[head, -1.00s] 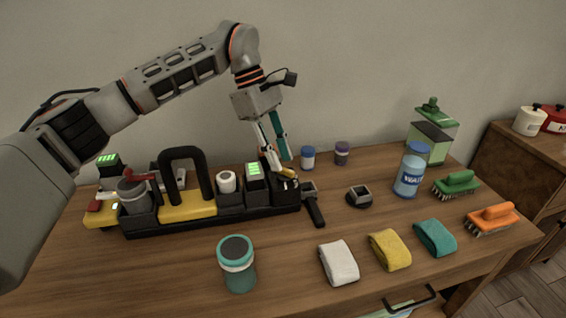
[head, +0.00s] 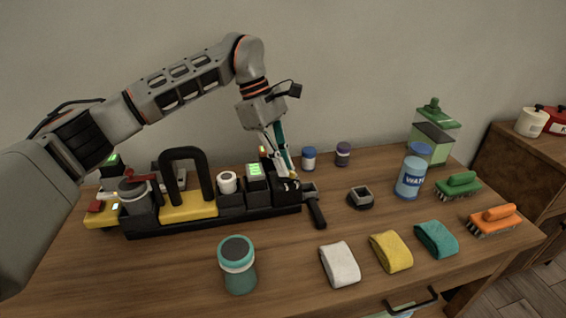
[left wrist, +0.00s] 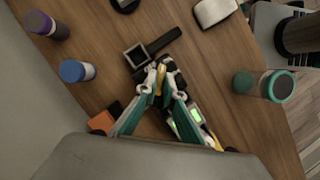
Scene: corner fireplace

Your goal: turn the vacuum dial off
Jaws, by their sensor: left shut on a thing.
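The black and yellow vacuum unit (head: 215,215) stands at the left of the table, with a black arched handle (head: 185,152) and green-lit displays (head: 255,170). A small yellow dial (left wrist: 158,95) sits at its right end, on a black block (head: 289,191). My left gripper (head: 286,170) comes down over this end from above. In the left wrist view its fingertips (left wrist: 163,84) are closed on either side of the yellow dial, which is mostly hidden in the head view. The dial's markings cannot be read. My right gripper is in neither view.
A black handled tool (head: 315,208) lies close to the right of the unit. A teal jar (head: 237,270) stands in front. Folded cloths (head: 390,251), brushes (head: 457,186) and a blue bottle (head: 411,175) are to the right. Bare wood lies between them.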

